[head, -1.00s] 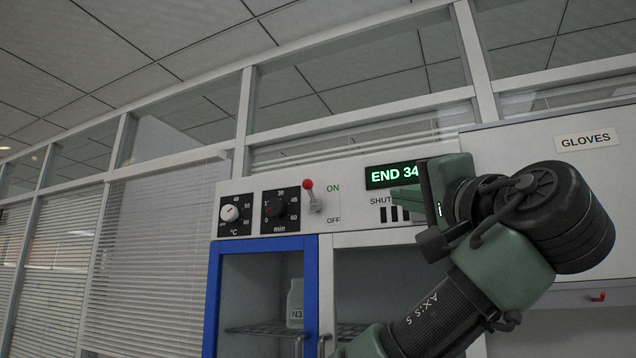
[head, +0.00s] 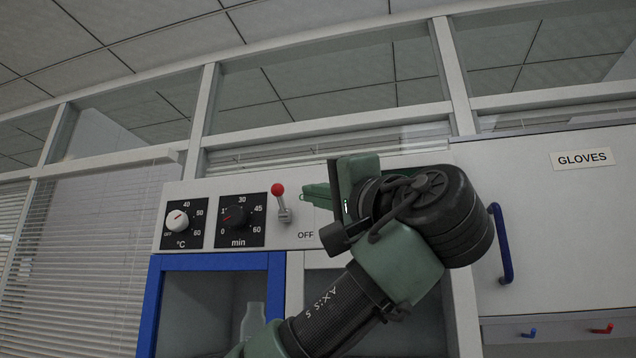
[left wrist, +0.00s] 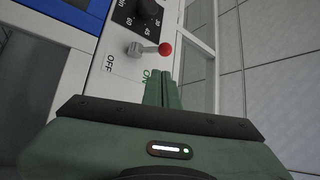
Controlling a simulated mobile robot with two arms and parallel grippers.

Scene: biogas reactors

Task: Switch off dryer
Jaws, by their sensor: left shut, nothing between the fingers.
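The dryer's panel (head: 306,217) carries a toggle lever with a red ball (head: 277,189), tilted up, on the ON side. The lever also shows in the left wrist view (left wrist: 165,48), with the OFF and ON labels beside it. My left gripper (head: 308,194) is shut and empty, its green fingertips just right of the lever and apart from it in the head view. In the left wrist view the shut fingers (left wrist: 162,76) point toward the lever. The green display seen earlier is hidden behind my left arm. My right gripper is not in view.
A temperature dial (head: 178,220) and a minute dial (head: 237,217) sit left of the lever. Below is a blue-framed glass door (head: 153,300) with a bottle (head: 252,318) inside. A GLOVES cabinet (head: 535,220) with a blue handle (head: 503,243) stands at right.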

